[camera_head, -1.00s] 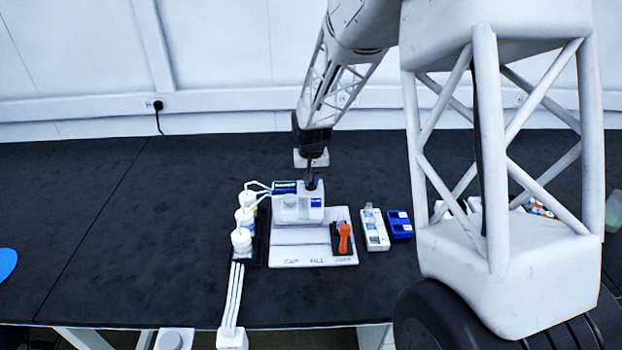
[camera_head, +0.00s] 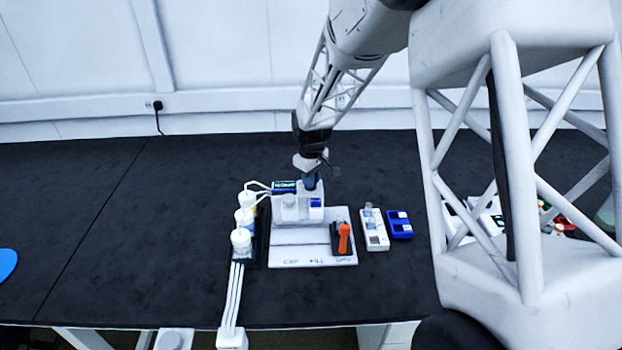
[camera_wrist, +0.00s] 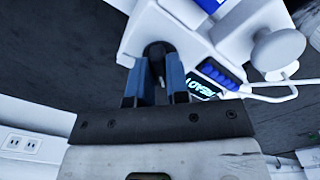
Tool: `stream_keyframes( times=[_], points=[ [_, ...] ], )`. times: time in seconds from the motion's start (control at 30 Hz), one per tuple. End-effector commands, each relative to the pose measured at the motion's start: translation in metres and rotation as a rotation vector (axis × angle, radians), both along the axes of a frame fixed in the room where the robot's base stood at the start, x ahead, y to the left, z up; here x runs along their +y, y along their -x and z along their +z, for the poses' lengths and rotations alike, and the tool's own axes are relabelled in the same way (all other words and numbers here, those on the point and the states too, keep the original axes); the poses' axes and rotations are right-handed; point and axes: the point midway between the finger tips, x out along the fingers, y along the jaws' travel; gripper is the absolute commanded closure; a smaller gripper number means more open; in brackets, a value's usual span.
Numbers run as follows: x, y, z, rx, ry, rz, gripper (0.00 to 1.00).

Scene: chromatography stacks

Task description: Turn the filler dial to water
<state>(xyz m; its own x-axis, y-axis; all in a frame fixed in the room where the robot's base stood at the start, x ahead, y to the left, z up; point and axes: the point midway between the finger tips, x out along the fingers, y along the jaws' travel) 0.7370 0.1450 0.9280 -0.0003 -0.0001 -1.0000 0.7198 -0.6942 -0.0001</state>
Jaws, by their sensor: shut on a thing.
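The filler (camera_head: 290,212) is a white unit on the white station board (camera_head: 290,256), with a small dark display (camera_head: 284,187) showing cyan text too small to read. The display also shows in the wrist view (camera_wrist: 202,88). My gripper (camera_head: 312,182) is above the back right of the filler. In the wrist view its two blue fingers (camera_wrist: 159,65) close on both sides of the black filler dial (camera_wrist: 155,53). The dial's markings and the setting it points to are hidden or unreadable.
Bottles with white caps (camera_head: 243,220) stand left of the filler, with tubes running to it. An orange-handled lever (camera_head: 343,238) is on the board's right. A white rack (camera_head: 375,230) and a blue rack (camera_head: 400,225) lie further right. The left table is mostly clear.

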Motion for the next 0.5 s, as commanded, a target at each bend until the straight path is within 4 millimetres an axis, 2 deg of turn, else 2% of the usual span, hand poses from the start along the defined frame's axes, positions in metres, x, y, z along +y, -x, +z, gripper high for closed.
stream_keyframes(
  times=[0.2,0.5],
  points=[
    [0.0001,-0.0004,0.0008,-0.001,0.000,0.070,1.00],
    [0.0002,-0.0006,0.0010,-0.001,0.000,0.086,1.00]
  ],
)
